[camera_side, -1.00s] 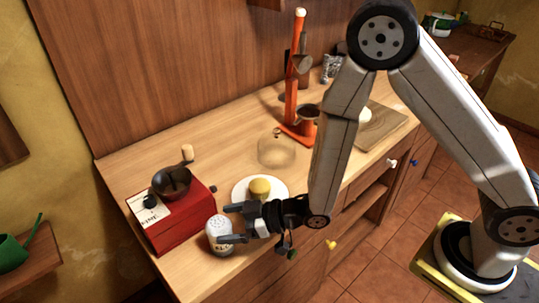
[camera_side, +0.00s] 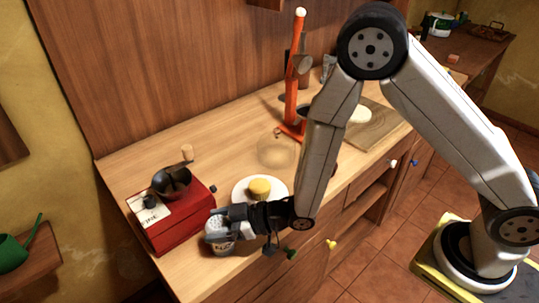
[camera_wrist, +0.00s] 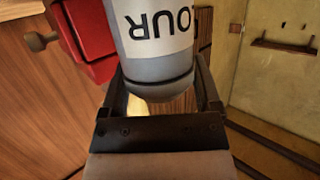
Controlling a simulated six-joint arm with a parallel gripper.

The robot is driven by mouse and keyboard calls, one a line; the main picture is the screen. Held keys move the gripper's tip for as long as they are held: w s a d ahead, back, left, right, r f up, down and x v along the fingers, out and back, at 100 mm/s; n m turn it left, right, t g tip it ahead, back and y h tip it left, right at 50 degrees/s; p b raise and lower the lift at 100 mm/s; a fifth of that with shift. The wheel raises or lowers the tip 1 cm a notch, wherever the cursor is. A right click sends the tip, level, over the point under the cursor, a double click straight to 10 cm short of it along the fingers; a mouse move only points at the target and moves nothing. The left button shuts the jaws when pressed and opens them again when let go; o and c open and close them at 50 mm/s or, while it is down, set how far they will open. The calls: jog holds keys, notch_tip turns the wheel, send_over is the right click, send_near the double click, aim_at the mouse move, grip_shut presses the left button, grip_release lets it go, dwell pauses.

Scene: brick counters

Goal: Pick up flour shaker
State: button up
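The flour shaker (camera_side: 222,249) is a white and grey cylinder with a dark printed label. It stands upright on the counter, in front of the red grinder. In the wrist view the flour shaker (camera_wrist: 152,40) fills the upper middle, its lettering upside down. My gripper (camera_side: 217,228) reaches it from the right, with its fingers around the shaker. In the wrist view my gripper (camera_wrist: 160,85) has one finger on each side of it, very close. I see no clear squeeze on it. Part of the shaker is hidden by the fingers in the side view.
The red grinder (camera_side: 172,228) with a dark bowl stands just behind and left of the shaker. A white plate (camera_side: 240,188) with a yellow round item (camera_side: 259,187) is close behind my gripper. A glass bowl (camera_side: 277,151) and an orange press (camera_side: 291,85) stand farther back. The counter's front edge is near.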

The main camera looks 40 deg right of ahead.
jog(key=c, duration=0.6)
jog(key=shift+r, duration=0.2)
jog(key=shift+r, duration=4.8)
jog(key=shift+w+d+r, duration=0.2)
jog(key=shift+w+d, duration=0.1)
jog(key=shift+d, duration=0.15)
jog(key=w+d+r+n+h, duration=0.1)
jog(key=w+d, duration=0.1)
jog(key=d, duration=0.5)
jog(key=w+d+r+n+h, duration=0.1)
jog(key=w+d+r, duration=0.1)
jog(key=d, duration=0.6)
jog(key=shift+r, duration=0.25)
